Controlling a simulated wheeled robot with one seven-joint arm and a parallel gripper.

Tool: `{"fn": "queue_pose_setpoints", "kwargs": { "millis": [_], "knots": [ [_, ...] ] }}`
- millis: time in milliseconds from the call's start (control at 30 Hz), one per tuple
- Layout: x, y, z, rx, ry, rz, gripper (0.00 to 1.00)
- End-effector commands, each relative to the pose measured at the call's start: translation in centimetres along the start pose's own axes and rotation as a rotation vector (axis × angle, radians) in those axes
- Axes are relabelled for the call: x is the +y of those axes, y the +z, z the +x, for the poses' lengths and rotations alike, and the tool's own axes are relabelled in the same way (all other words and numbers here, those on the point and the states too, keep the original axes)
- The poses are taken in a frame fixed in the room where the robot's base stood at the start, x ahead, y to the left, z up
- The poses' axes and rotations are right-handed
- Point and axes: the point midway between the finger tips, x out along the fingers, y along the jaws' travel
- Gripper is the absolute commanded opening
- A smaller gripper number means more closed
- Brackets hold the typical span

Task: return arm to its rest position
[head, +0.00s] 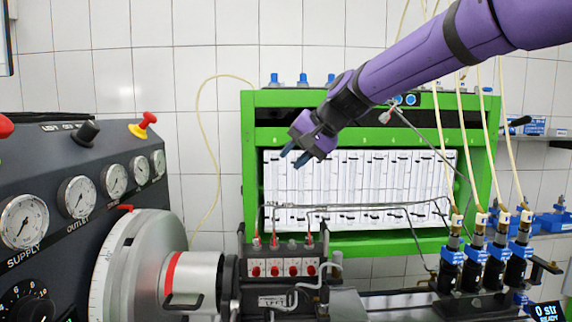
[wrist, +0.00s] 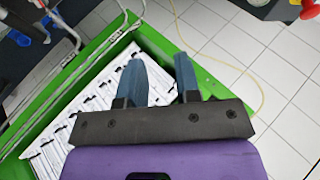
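My gripper (head: 293,155) is at the end of my purple arm, which reaches in from the upper right in the head view. It hangs in the air in front of the green frame (head: 374,101) and its white panel. In the wrist view my gripper (wrist: 158,75) shows two blue-grey fingers standing apart with nothing between them. Below the fingers the wrist view shows the green frame (wrist: 22,140) and the tiled wall.
A dark console (head: 60,150) with gauges and a large grey wheel (head: 130,270) stands at left. A valve block (head: 290,270) with red knobs is below the gripper. Several blue-and-black injectors (head: 480,265) with hoses stand at right. A thin rod (head: 425,140) crosses the frame.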

Motion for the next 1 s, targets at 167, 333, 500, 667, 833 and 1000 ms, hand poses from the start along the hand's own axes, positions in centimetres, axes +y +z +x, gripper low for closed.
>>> {"fn": "queue_pose_setpoints", "kwargs": {
  "millis": [167, 333, 500, 667, 833, 1000],
  "knots": [
    [0.0, 0.0, -0.2, 0.000, 0.000, 0.000, 0.31],
    [0.0, 0.0, -0.2, 0.001, 0.001, -0.001, 0.31],
    [1.1, 1.0, -1.9, 0.012, 0.031, -0.021, 0.31],
    [3.7, 3.4, -5.3, 0.031, 0.102, -0.066, 0.31],
    [7.1, 6.6, -8.9, 0.049, 0.188, -0.114, 0.31],
    [10.5, 10.1, -12.2, 0.061, 0.272, -0.155, 0.31]
  ]
}}
